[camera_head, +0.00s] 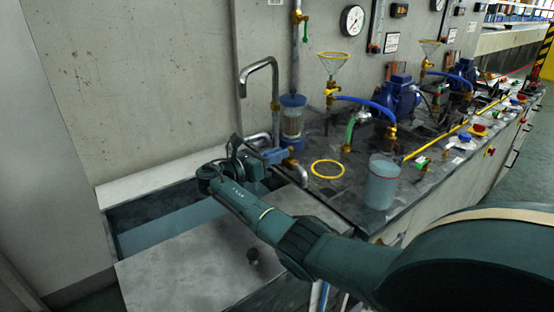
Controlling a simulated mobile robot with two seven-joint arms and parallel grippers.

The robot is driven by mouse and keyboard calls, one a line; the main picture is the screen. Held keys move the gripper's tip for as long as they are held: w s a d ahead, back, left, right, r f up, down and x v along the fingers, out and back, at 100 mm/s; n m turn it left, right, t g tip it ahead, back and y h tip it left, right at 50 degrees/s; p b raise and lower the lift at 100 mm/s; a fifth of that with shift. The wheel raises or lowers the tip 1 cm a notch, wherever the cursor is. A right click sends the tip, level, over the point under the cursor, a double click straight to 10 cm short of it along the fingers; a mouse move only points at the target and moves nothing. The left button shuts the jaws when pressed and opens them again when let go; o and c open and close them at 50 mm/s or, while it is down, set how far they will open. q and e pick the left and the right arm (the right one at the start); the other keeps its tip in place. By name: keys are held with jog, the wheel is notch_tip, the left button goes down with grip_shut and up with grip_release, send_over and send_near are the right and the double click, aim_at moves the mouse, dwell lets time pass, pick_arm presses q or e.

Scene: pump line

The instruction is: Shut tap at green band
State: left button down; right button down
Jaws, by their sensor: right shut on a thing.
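My right arm comes in from the lower right, and its gripper (279,156) is at the right edge of the sink. It is shut on a small tap with a brass-coloured part (291,161), at a bent metal pipe (297,174). The jaws and the tap's handle are small and partly hidden, and I cannot make out a green band there. My left gripper is not in view.
A tall curved spout (261,63) rises behind the sink (130,242). A clear beaker (382,184) and a yellow ring (327,169) are on the bench right of the gripper. Behind them are a clear-walled filter (292,119), funnels and blue pumps (402,96).

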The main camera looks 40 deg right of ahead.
dwell(0.4)
jog(key=c, duration=1.5)
grip_release()
jog(key=a, duration=0.8)
jog(key=w+a, duration=0.1)
jog(key=a, duration=0.4)
jog(key=shift+b, duration=0.4)
